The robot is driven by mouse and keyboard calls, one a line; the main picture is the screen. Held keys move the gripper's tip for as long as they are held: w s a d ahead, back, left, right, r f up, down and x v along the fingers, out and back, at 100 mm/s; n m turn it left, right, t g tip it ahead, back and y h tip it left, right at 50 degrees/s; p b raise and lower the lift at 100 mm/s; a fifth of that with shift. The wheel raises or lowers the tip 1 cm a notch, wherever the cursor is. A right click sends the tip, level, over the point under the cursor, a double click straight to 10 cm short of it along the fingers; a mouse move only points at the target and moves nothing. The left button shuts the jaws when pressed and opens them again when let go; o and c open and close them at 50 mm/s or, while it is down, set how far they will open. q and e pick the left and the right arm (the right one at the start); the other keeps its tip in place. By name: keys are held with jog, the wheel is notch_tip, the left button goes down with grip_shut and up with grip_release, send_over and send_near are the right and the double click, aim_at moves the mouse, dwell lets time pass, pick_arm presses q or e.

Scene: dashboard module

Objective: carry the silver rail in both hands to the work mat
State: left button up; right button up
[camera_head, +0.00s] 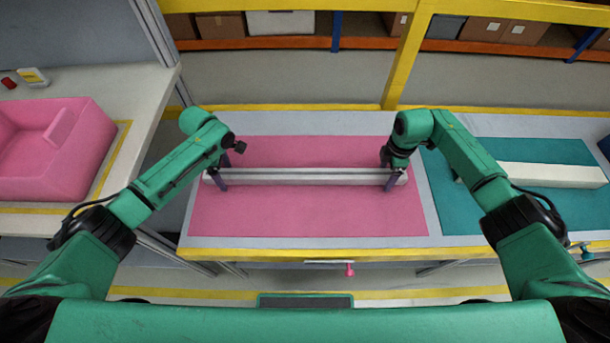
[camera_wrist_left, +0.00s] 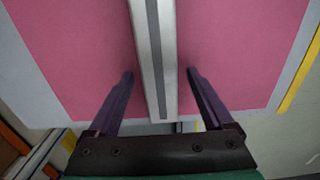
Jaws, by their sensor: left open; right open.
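The silver rail (camera_head: 306,176) is a long bar with a dark lengthwise groove. It lies left to right over the middle of the pink mat (camera_head: 300,216). My left gripper (camera_head: 223,172) is open near the rail's left end, one finger on the far side and one on the near side. In the left wrist view the rail (camera_wrist_left: 153,58) runs between the two spread fingers (camera_wrist_left: 162,97), with gaps on both sides. My right gripper (camera_head: 389,171) is open near the rail's right end, its fingers astride the rail.
A teal mat (camera_head: 456,212) at the right carries a white block (camera_head: 552,175). A pink bin (camera_head: 66,150) stands on the left table. A yellow beam (camera_head: 408,55) and shelves with boxes are behind. The near part of the pink mat is clear.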

pick_arm(q)
grip_shut()
pick_arm(e)
grip_shut()
jog(key=shift+r, duration=0.1)
dwell(1.0)
